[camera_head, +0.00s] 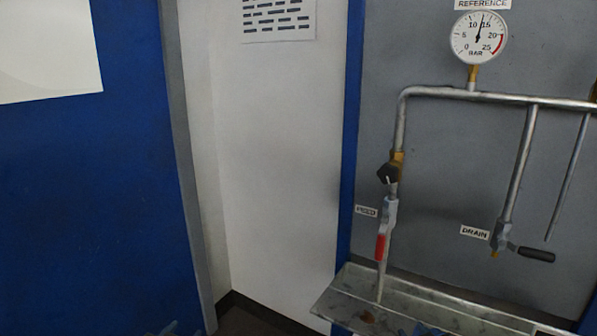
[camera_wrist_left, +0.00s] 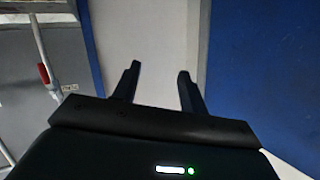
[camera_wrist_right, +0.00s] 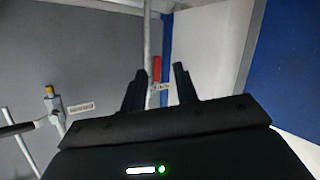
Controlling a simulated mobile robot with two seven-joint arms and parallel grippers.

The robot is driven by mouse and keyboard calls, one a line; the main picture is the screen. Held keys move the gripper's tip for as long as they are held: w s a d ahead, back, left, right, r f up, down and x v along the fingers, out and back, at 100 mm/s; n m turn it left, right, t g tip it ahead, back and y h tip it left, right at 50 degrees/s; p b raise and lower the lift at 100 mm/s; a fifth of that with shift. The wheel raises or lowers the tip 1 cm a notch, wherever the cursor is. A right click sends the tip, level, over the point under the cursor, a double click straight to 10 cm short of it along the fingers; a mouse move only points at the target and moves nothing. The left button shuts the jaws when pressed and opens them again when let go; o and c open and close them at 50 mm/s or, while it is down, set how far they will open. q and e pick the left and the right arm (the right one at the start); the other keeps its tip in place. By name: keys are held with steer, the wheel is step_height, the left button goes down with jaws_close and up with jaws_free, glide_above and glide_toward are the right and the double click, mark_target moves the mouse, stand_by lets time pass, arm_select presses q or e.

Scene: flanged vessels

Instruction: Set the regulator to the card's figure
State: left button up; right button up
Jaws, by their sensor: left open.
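A round gauge (camera_head: 480,37) labelled REFERENCE, marked in BAR from 0 to 25, has its needle between 10 and 15. Below it, a brass fitting with a black knob (camera_head: 388,173), possibly the regulator, sits on the downpipe above a red-handled valve (camera_head: 381,246). A white printed sheet (camera_head: 278,20), cut off at the top, shows dark lines too small to read; no card figure is legible. My left gripper (camera_wrist_left: 159,70) is open and empty in the left wrist view. My right gripper (camera_wrist_right: 160,70) is open and empty; the red handle (camera_wrist_right: 157,69) shows behind its fingers.
A DRAIN valve (camera_head: 502,235) with a black lever hangs at the right. A metal trough (camera_head: 345,292) lies under the pipes. A blue panel (camera_head: 125,170) fills the left, with a white recess (camera_head: 280,150) beside it.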

arm_select(q)
steer(key=s+d+f+g, duration=0.1)
steer(key=s+d+f, duration=0.2)
steer(key=s, duration=0.5)
steer(key=s+d+f+g+h, duration=0.1)
steer(key=s+d, duration=0.3)
steer(key=s, duration=0.5)
steer(key=s+d+f+g+h, duration=0.1)
steer(key=s+d+f, duration=0.3)
steer(key=s, duration=0.5)
steer(key=shift+f+n+g, duration=0.35)
steer(key=shift+n+g, duration=0.05)
arm_select(e)
steer(key=s+a+f+g, duration=0.1)
steer(key=s+a+f, duration=0.2)
steer(key=s, duration=0.5)
steer(key=s+a+f+g+y, duration=0.1)
steer(key=s+a, duration=0.3)
steer(key=s, duration=0.5)
steer(key=s+a+f+g+y, duration=0.1)
steer(key=s+a+f, duration=0.3)
steer(key=s, duration=0.5)
steer(key=shift+f+m+g, duration=0.3)
steer(key=shift+m+g, duration=0.1)
